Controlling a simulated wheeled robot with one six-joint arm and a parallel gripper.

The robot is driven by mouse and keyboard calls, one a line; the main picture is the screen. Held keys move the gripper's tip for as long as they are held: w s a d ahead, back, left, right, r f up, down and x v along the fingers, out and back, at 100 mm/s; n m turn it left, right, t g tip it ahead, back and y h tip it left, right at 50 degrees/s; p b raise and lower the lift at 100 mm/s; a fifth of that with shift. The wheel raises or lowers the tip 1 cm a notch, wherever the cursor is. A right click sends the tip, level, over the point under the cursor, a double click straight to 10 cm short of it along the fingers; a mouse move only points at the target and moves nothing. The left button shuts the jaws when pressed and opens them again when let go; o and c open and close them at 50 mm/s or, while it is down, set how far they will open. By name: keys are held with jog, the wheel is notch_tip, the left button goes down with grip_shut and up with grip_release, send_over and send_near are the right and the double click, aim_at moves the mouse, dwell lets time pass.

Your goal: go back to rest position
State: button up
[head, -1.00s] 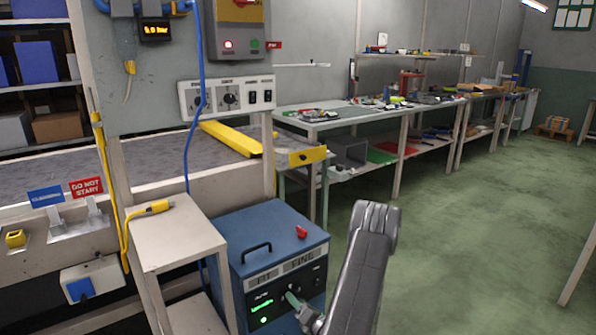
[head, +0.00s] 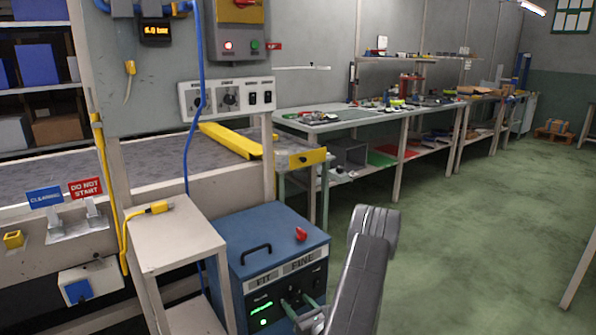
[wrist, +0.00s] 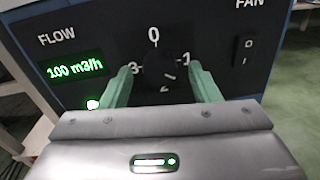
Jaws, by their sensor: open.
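My gripper (head: 298,309) is at the lower front of the blue fan box (head: 262,225), in front of its dark panel. In the wrist view my gripper (wrist: 163,82) is open, its two green fingers on either side of the round black knob (wrist: 160,68). The knob sits amid the marks 0, 1, 2 and 3, and whether the fingers touch it I cannot tell. A green display (wrist: 75,68) beside it reads 100 m3/h, with a lit green lamp below. A rocker switch (wrist: 242,62) is at the right under the word FAN.
A small beige stand (head: 172,235) with a yellow plug on top is close to the left of the box. A red object (head: 300,234) is on the box's top. A long workbench (head: 335,118) runs behind. The green floor (head: 450,230) at right is open.

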jog(key=shift+n, duration=0.9)
jog(key=shift+s+d, duration=0.35)
jog(key=shift+s, duration=0.2)
